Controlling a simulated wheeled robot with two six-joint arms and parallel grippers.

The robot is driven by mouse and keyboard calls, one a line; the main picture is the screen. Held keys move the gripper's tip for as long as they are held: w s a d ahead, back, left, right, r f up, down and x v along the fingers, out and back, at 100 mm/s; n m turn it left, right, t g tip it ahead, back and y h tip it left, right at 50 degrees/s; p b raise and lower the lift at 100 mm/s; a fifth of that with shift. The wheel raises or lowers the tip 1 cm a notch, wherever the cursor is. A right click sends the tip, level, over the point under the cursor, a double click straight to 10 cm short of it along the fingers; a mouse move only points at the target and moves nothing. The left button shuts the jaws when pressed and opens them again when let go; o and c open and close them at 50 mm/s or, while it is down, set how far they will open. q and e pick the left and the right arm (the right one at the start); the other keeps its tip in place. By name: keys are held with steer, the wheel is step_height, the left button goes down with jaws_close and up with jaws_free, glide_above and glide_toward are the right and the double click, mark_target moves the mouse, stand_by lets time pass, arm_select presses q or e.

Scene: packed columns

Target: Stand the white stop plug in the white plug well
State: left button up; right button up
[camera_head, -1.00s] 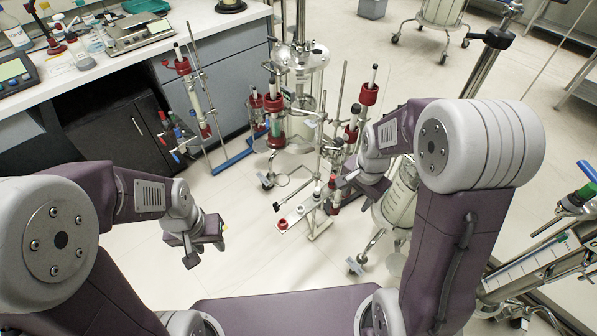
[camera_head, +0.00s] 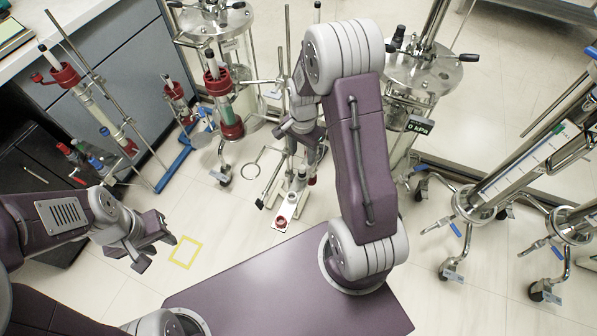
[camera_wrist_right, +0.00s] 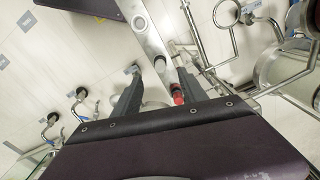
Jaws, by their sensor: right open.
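A narrow pale strip (camera_head: 288,210) low between the stands bears a red ring (camera_head: 281,224) at its near end and small pale and grey fittings (camera_head: 298,182) further up. I cannot tell which fitting is the white plug well, and I cannot make out the white stop plug for certain. My right gripper (camera_head: 296,133) is above and beyond the strip, partly hidden by its own arm. In the right wrist view its fingers (camera_wrist_right: 158,98) are apart and empty, with the strip (camera_wrist_right: 146,35) and a red fitting (camera_wrist_right: 178,96) beneath. My left gripper (camera_head: 157,250) is open and empty, away to the left.
Columns with red clamps (camera_head: 220,88) stand on the left and behind my right gripper. A steel vessel (camera_head: 425,72) with a 0 kPa display is at the back right, with slanted steel columns (camera_head: 520,165) at the right. A yellow floor square (camera_head: 186,252) lies on clear floor.

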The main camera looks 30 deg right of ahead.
mark_target(302, 167)
step_height(302, 167, down, 9)
steer(key=b, duration=0.3)
steer(key=shift+f, duration=0.2)
steer(key=shift+r, duration=0.1)
jaws_close()
